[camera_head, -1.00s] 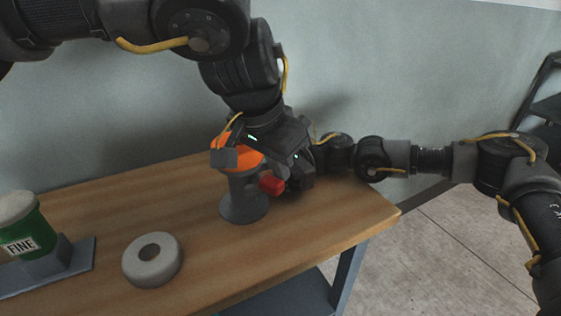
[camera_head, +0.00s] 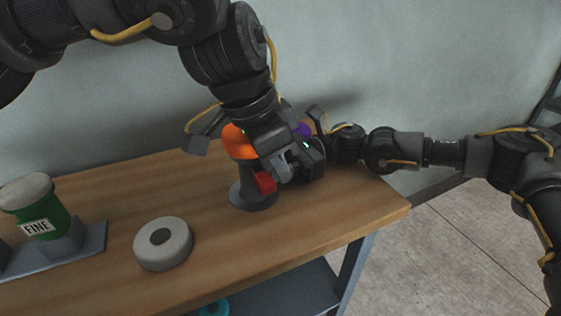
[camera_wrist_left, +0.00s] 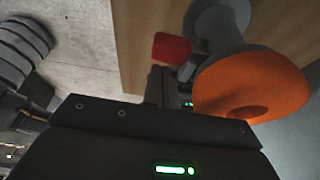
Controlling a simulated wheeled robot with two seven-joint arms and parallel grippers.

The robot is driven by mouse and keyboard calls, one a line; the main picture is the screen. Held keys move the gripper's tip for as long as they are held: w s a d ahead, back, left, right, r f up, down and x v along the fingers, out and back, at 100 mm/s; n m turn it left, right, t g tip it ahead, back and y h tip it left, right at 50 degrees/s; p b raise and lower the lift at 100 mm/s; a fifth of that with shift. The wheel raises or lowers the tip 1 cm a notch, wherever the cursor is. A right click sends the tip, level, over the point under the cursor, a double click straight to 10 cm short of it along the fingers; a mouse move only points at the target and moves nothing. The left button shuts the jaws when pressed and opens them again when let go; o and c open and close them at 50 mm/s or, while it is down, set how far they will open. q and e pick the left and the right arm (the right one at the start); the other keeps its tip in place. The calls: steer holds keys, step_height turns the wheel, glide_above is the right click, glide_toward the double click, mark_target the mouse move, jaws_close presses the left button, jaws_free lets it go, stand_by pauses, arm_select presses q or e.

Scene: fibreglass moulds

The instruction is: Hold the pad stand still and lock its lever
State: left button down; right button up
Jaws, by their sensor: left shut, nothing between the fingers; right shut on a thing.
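The pad stand (camera_head: 252,198) is a grey spool-shaped post upright near the right end of the table. An orange pad (camera_head: 237,142) tops it; it also shows in the left wrist view (camera_wrist_left: 245,85). Its lever has a red end (camera_head: 265,182), in front of the post's right side, seen in the left wrist view (camera_wrist_left: 172,48) too. My left gripper (camera_head: 284,168) points down beside the stand, its fingers shut and empty close to the red end; contact is unclear. My right gripper (camera_head: 308,165) reaches in from the right, shut on the stand; its fingertips are mostly hidden.
A thick pale ring (camera_head: 180,252) lies on the wooden table left of the stand. A green tin (camera_head: 52,222) labelled FINE stands on a grey rack (camera_head: 92,241) at the far left. A teal thing (camera_head: 213,308) is below the table. The wall is close behind.

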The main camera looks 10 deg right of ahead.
arm_select(q)
steer(key=shift+s+a, duration=0.2)
steer(key=shift+s, duration=0.3)
steer(key=v, duration=1)
arm_select(e)
steer(key=o, duration=1.4)
steer(key=shift+c, duration=0.2)
steer(key=v, duration=1.2)
steer(key=shift+d, duration=0.1)
arm_select(q)
steer(key=shift+f, duration=0.1)
